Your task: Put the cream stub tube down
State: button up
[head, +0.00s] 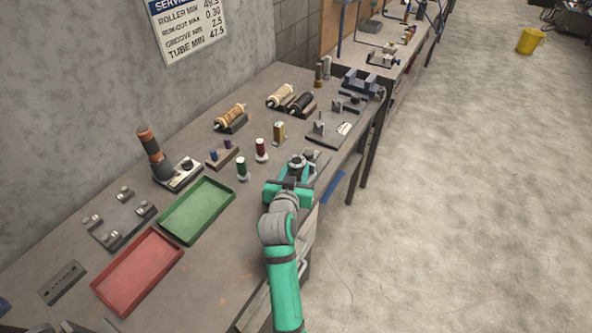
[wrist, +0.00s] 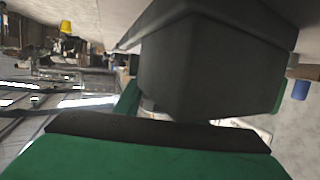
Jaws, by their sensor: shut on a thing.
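My gripper (head: 295,173) is over the front edge of the workbench, to the right of the red and green spools. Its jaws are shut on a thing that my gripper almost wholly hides. In the wrist view a large dark finger block fills the middle, above a green part with a dark edge. A pale sliver (wrist: 152,114) shows between them and looks like part of the cream stub tube. I cannot tell from these frames whether the tube touches the bench.
A green tray (head: 197,209) and a red tray (head: 138,271) lie on the bench at left.

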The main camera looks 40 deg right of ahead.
jog(key=o, duration=1.2)
notch_tip(320, 180, down, 2)
jog(key=shift+a+f+g, duration=0.15)
jog(key=shift+g, duration=0.15)
jog(key=shift+r, duration=0.5)
jog(key=v, duration=1.2)
jog(key=shift+r, duration=0.4)
jog(key=shift+d, duration=0.25)
jog(key=shift+w+a, duration=0.1)
